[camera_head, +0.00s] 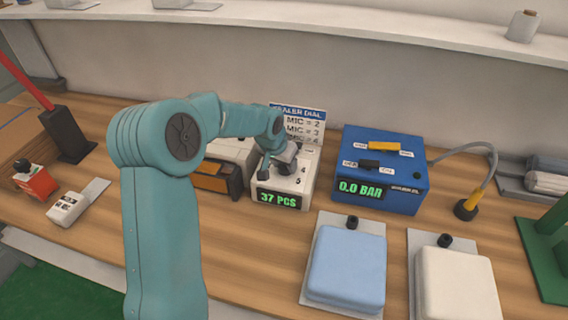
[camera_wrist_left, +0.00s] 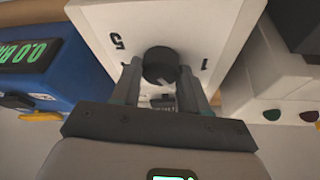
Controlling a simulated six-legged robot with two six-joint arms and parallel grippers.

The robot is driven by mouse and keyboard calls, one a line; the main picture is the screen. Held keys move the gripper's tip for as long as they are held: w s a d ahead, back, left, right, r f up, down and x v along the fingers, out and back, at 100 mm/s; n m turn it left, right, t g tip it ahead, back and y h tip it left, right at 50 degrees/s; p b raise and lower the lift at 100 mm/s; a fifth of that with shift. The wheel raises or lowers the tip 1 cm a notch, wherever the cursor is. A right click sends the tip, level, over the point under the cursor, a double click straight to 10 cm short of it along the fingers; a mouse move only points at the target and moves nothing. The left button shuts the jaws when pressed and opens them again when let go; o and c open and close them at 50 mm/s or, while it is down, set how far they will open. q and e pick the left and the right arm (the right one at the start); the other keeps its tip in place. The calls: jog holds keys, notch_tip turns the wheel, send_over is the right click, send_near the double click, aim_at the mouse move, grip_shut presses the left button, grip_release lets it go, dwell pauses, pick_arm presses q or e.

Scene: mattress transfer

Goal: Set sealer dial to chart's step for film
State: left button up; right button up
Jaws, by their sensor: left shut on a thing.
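The white box (camera_head: 304,184) with a green "37 PCS" display stands at the back middle of the bench. My left gripper (camera_head: 277,166) reaches down onto its top and hides the dial in the head view. In the left wrist view, the round black dial (camera_wrist_left: 159,64) sits between the two fingers of my left gripper (camera_wrist_left: 161,78), which is shut on it. The numerals 5 and 1 show on the white face around it; the dial's pointer is not clear. The chart (camera_head: 304,122) behind reads "SEALER DIAL" with several "MIC =" lines, partly covered. My right gripper is out of view.
A blue box (camera_head: 381,191) reading "0.0 BAR" stands to the right, with a hose to a yellow-black nozzle. A blue pad (camera_head: 346,266) and a white pad (camera_head: 456,287) lie in front. Rolls (camera_head: 548,182) lie at far right. A red-handled tool (camera_head: 68,134) stands at left.

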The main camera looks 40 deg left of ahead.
pick_arm(q)
jog(key=o, duration=1.1)
jog(key=shift+c, duration=0.2)
jog(key=shift+r, duration=0.15)
jog(key=v, duration=1.6)
jog(key=shift+b, duration=0.45)
